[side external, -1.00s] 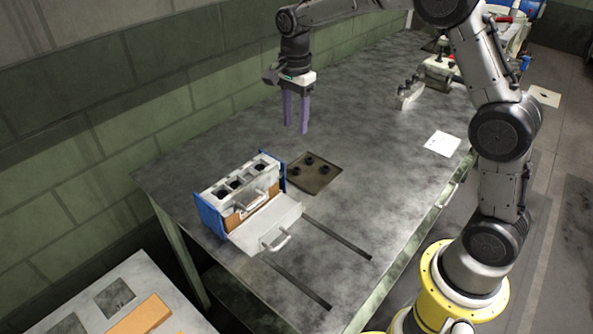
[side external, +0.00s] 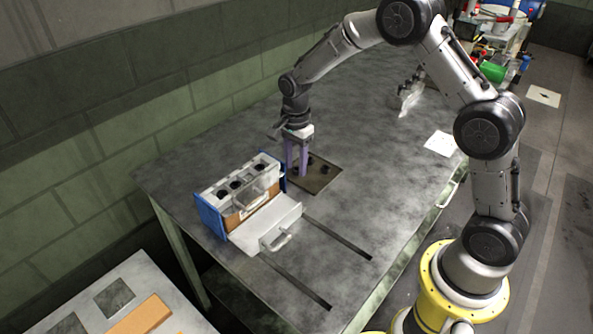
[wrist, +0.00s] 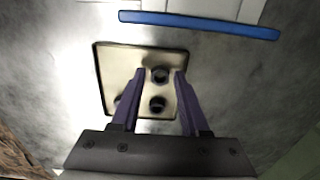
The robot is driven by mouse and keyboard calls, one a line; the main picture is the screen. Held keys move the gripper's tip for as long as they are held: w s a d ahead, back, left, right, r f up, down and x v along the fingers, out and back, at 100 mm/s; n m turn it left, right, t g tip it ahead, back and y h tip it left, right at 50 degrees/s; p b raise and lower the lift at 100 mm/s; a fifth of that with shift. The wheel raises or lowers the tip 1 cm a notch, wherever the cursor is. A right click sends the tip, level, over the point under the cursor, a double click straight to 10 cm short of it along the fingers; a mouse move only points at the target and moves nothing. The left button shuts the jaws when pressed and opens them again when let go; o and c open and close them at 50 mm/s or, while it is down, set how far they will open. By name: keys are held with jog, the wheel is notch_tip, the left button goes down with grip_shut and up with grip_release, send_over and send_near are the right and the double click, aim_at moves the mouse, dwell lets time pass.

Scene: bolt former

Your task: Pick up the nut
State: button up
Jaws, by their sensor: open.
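Several small dark nuts lie on a flat brownish square tray (side external: 322,184) on the table. In the wrist view one nut (wrist: 159,75) sits between the purple fingers near their tips, and another nut (wrist: 157,104) lies closer to the gripper body. A third nut (wrist: 119,100) is partly hidden by the left finger. My gripper (side external: 297,174) points down over the tray's left side in the side view. Its fingers are open and apart, and it holds nothing. I cannot tell the exact height of the fingertips above the tray.
A blue-sided fixture (side external: 240,190) with a row of holes stands just left of the tray. A white plate with a handle (side external: 270,232) lies in front of it, near two dark slots. The table right of the tray is clear up to a white paper (side external: 440,143).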

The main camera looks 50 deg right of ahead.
jog(key=shift+f, duration=0.35)
jog(key=shift+c, duration=0.3)
grip_shut()
jog(key=shift+r, duration=0.15)
jog(key=shift+r, duration=0.55)
jog(key=s+r, duration=1.1)
jog(key=s, duration=0.3)
jog(key=shift+a+r, duration=0.35)
jog(key=shift+a, duration=0.1)
